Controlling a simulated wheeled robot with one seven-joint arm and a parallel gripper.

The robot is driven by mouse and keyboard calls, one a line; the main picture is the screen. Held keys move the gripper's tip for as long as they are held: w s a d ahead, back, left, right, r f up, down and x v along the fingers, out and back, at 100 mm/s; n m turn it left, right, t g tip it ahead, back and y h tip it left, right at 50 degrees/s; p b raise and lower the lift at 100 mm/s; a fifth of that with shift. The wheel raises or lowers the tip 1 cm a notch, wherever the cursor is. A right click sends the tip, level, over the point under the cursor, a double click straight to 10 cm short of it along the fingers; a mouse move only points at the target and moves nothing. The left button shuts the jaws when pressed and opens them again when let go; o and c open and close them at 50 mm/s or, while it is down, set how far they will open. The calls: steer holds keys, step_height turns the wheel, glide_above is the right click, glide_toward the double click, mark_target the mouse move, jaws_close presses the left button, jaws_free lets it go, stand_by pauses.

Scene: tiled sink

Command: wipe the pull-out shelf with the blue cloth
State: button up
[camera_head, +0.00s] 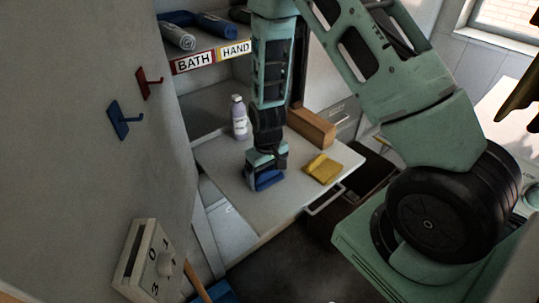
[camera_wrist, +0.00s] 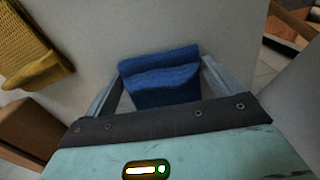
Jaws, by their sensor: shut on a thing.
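The pull-out shelf (camera_head: 222,158) is a pale flat board extending from the cabinet in the head view. Its bare surface also shows in the wrist view (camera_wrist: 230,25). My gripper (camera_head: 265,180) points down over the left front part of the shelf. It is shut on the blue cloth (camera_head: 268,181), which is folded between the fingers in the wrist view (camera_wrist: 160,75). The cloth appears at or very near the shelf surface; I cannot tell whether it touches.
A yellow cloth (camera_head: 323,168) lies right of my gripper. A pale bottle (camera_head: 239,118) and a brown block (camera_head: 311,127) stand farther back on the shelf. Rolled towels (camera_head: 177,35) lie on the upper shelf. Red (camera_head: 149,83) and blue hooks (camera_head: 124,120) are on the left wall.

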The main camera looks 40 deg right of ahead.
steer(key=shift+s+f, duration=0.1)
steer(key=shift+s, duration=0.35)
